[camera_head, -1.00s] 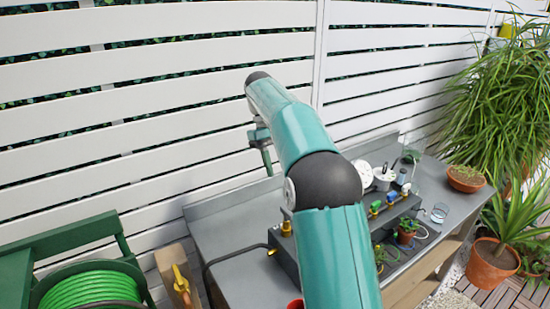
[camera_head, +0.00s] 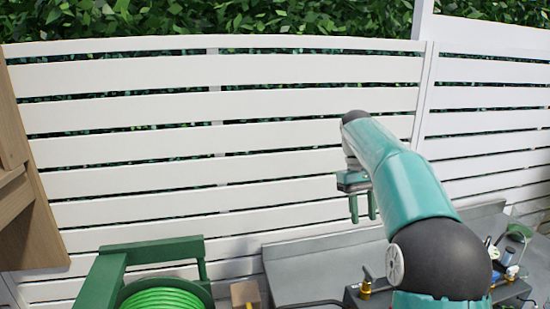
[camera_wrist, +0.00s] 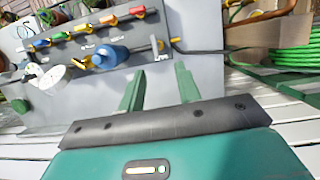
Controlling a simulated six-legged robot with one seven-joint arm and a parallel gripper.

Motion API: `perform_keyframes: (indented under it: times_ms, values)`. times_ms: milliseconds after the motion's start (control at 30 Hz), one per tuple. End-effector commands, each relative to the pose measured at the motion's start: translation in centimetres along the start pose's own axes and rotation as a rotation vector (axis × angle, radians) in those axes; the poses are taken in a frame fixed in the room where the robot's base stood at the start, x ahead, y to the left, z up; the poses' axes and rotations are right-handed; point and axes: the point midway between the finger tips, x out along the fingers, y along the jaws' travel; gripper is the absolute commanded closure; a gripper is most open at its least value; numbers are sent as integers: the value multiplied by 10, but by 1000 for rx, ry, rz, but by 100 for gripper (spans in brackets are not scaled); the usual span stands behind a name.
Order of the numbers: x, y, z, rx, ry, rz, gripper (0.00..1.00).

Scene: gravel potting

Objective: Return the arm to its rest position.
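My teal arm is raised and bent in front of the white fence in the head view. My gripper (camera_head: 362,218) hangs from the wrist with its two green fingers pointing down, above the grey bench (camera_head: 320,270). In the wrist view the fingers of my gripper (camera_wrist: 158,82) stand apart with nothing between them, so it is open and empty. My upper arm hides part of the bench.
A green hose reel (camera_head: 160,298) stands at lower left, beside a wooden post (camera_head: 245,293). A wooden structure (camera_head: 35,220) is at the left edge.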

Motion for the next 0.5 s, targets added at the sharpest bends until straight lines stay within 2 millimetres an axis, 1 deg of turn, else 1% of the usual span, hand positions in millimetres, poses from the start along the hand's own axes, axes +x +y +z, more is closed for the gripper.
perform_keyframes:
  times_ms: [33, 233, 367, 500]
  values:
    - [-7, -8, 13, 3, 33, 13, 66]
    - [-12, -37, 57, 33, 165, 43, 66]
    - [-8, -56, 86, 53, 253, 54, 66]
    - [4, -74, 119, 78, 348, 59, 66]
